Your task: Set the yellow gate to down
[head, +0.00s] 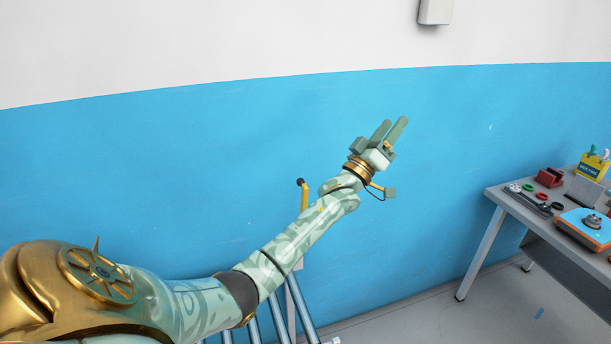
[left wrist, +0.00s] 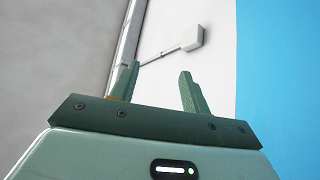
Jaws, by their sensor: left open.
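A yellow upright piece with a black, bent-over tip (head: 304,196) shows behind my left forearm in the head view. It looks like part of the yellow gate, but my arm hides its lower part. My left gripper (head: 391,126) is raised to the right of and above this tip, clear of it. Its two fingers stand apart with nothing between them. The fingers also show open and empty in the left wrist view (left wrist: 160,72), where the gate is not seen. My right gripper is in neither view.
Grey metal bars (head: 300,306) stand below my forearm, partly hidden. A grey table (head: 511,205) at the right bears a blue and orange device (head: 583,230), a red block (head: 549,177) and a yellow box (head: 593,166). Blue and white wall stands behind; floor between bars and table is open.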

